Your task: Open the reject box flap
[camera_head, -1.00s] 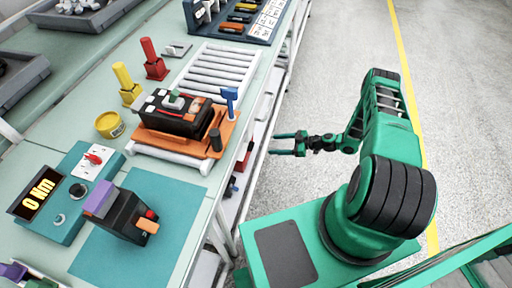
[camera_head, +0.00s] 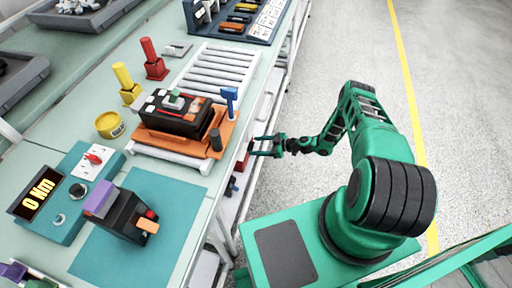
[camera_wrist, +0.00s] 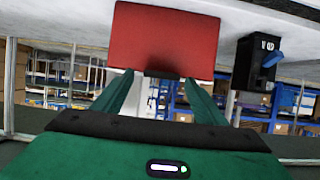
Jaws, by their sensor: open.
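A red flap or panel (camera_wrist: 165,38) fills the upper middle of the wrist view, beneath the bench edge. A dark lip or handle (camera_wrist: 163,73) shows at its lower edge. My gripper (camera_wrist: 157,84) is open and empty, its two green fingers pointing at the flap's lower edge, one on each side of the dark lip. I cannot tell whether the fingers touch it. In the head view my gripper (camera_head: 253,147) is at the bench's right side, just below the top. A small red part (camera_head: 235,186) shows under the bench edge there; the rest is hidden by the bench.
A black box with a blue lever (camera_wrist: 262,62) hangs right of the flap. On the bench (camera_head: 178,241) are an orange tray (camera_head: 222,146) with a breaker, a blue post (camera_head: 229,100) and a torque meter (camera_head: 40,192). The floor to the right is clear.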

